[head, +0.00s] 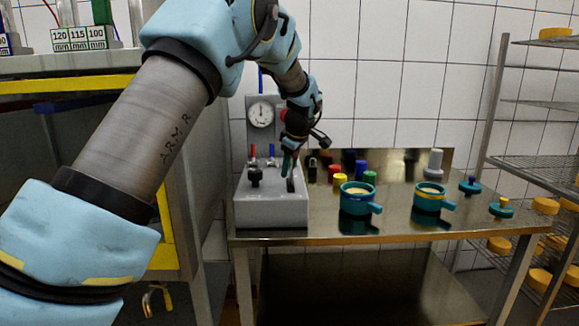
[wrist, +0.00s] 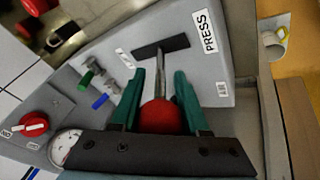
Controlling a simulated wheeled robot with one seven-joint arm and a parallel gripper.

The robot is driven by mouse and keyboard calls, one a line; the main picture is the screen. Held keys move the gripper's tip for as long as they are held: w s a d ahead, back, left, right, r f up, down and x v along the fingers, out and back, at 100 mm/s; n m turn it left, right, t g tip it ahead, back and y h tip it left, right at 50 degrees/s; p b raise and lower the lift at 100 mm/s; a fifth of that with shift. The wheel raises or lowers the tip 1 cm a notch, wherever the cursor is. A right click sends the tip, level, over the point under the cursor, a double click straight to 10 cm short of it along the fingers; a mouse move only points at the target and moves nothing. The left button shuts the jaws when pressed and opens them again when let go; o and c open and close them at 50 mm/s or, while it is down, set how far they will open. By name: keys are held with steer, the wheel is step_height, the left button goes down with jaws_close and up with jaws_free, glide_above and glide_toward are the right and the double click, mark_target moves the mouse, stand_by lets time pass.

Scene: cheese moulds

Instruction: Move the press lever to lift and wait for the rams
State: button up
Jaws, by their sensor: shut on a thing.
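The press lever has a red ball knob (wrist: 162,117) on a metal stem that rises from a black slot in the grey control box (wrist: 120,50). A white label beside the slot reads PRESS. In the wrist view, the green fingers of my gripper (wrist: 159,78) are shut around the knob, one on each side. In the head view, my gripper (head: 290,160) is at the right part of the control box (head: 270,211), and the knob is hidden by it. No rams can be made out in either view.
The box carries a gauge (head: 261,114), a black knob (head: 255,177), and small red and blue valve handles. On the steel table (head: 400,236) stand two teal moulds (head: 357,201) (head: 429,200), coloured cylinders and two teal lids. A wire rack (head: 530,130) stands at the right.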

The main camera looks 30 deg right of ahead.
jaws_close()
stand_by(0.9)
